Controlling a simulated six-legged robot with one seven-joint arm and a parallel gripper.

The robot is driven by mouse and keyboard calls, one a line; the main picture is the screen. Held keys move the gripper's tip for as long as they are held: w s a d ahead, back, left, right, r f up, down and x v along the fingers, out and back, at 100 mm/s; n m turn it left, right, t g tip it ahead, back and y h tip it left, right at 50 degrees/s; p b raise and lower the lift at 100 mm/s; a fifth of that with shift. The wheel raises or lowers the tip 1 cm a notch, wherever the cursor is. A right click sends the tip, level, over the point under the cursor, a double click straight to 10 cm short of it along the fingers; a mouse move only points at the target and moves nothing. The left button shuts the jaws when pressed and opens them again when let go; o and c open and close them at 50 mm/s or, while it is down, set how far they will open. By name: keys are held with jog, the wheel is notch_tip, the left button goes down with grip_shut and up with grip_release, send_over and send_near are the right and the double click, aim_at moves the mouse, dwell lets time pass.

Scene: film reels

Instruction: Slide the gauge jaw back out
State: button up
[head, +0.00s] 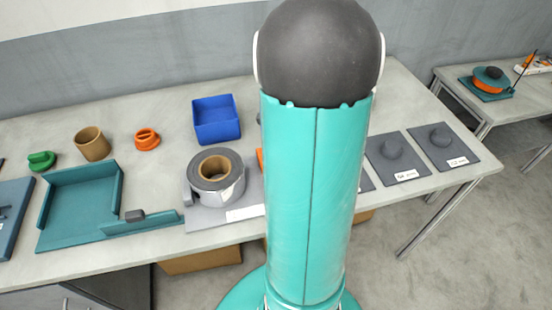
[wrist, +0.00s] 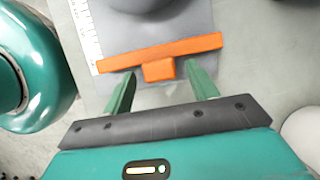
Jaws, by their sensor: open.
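The gauge jaw, an orange bar (wrist: 160,52) with a square orange tab on its near side, lies across a grey plate (wrist: 120,20) in the wrist view. A white ruled scale strip (wrist: 86,30) runs along the plate's left side. My gripper (wrist: 160,73) is open, with one green finger on each side of the tab. Clear gaps show between the fingers and the tab. In the head view, a small orange piece (head: 260,160) shows at the left edge of my arm; my arm hides the rest and my gripper.
A grey roll with a tan core (head: 230,188) stands left of my arm. A blue bin (head: 216,120) is behind it. A teal tray (head: 80,210) lies further left. Grey plates with round knobs (head: 391,146) are to the right.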

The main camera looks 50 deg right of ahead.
jog(key=v, duration=1.3)
jog(key=shift+r, duration=0.15)
